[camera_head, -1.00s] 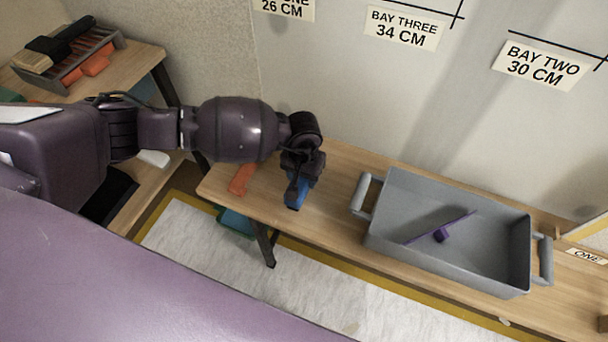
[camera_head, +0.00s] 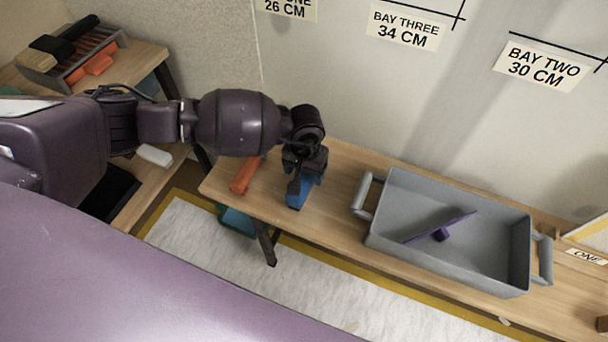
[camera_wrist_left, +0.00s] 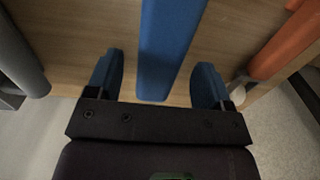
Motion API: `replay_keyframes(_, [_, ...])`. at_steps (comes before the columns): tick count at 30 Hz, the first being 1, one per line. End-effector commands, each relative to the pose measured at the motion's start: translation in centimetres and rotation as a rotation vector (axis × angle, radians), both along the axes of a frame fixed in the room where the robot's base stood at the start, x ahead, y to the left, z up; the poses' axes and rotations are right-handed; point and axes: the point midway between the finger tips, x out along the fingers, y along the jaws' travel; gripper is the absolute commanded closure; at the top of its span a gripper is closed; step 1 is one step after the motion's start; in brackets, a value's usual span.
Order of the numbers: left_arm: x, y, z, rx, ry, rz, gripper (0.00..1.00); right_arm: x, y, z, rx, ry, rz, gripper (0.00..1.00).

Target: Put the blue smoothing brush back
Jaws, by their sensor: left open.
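The blue smoothing brush (camera_head: 297,197) lies on the long wooden bench, mostly hidden under my left gripper in the head view. In the left wrist view a long blue part of it (camera_wrist_left: 168,45) stands between my two blue-tipped fingers. My left gripper (camera_wrist_left: 157,82) is open, with a gap on each side of the blue part, and is not closed on it. In the head view my left gripper (camera_head: 304,177) is right above the brush. The bristles cannot be made out. My right gripper is not in view.
An orange tool (camera_head: 244,175) lies just left of the brush. A grey tub (camera_head: 400,185) with a purple tool (camera_head: 441,233) inside stands to the right on the bench (camera_head: 335,225). A rack (camera_head: 62,85) with black and orange tools sits on the left table.

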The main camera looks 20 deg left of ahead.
Motion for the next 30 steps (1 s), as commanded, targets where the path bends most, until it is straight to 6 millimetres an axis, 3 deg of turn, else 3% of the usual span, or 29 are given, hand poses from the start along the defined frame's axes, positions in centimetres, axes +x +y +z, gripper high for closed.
replay_keyframes(1, [0.2, -0.1, 1.8, 0.001, -0.010, -0.003, 0.26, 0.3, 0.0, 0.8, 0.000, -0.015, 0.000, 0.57])
replay_keyframes(3, [0.2, -0.2, 3.2, 0.001, -0.011, -0.002, 0.26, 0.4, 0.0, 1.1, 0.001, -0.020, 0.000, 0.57])
replay_keyframes(13, [0.0, -0.2, 7.5, 0.000, -0.004, 0.000, 0.26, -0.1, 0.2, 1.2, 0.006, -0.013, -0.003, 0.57])
replay_keyframes(25, [-0.7, -0.8, 7.8, -0.026, 0.015, 0.016, 0.26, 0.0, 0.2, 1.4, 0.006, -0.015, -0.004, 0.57])
replay_keyframes(28, [-2.8, -2.9, 6.8, -0.130, 0.079, 0.093, 0.26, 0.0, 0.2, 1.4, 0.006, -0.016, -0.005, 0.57])
replay_keyframes(30, [-5.2, -5.5, 6.1, -0.254, 0.161, 0.196, 0.26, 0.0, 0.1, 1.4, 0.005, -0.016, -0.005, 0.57])
